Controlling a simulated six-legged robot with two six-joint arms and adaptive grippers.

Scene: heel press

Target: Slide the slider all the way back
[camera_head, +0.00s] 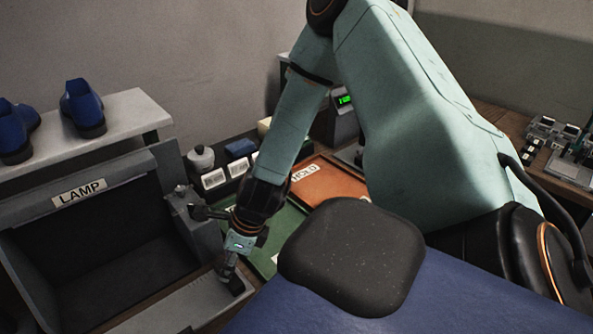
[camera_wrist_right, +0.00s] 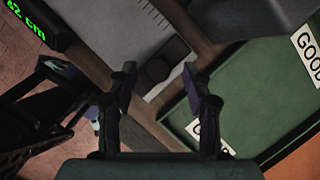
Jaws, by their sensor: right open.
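The slider, a small dark block (camera_wrist_right: 168,60), sits on a grey plate (camera_wrist_right: 128,38) with tick marks in the right wrist view. My right gripper (camera_wrist_right: 163,98) is open, with one finger on each side of the picture's middle. In the head view my right gripper (camera_head: 232,278) points down at the grey plate's right end (camera_head: 190,303), in front of the lamp box. The slider there is hidden or cannot be told from the gripper. My left gripper is not in view.
A box labelled LAMP (camera_head: 80,192) stands left of the gripper. A green tray (camera_head: 288,222) and an orange tray (camera_head: 325,182) lie to its right. Blue shoes (camera_head: 82,105) stand on a shelf at the left. A green display (camera_wrist_right: 22,20) reads in cm, partly cut off.

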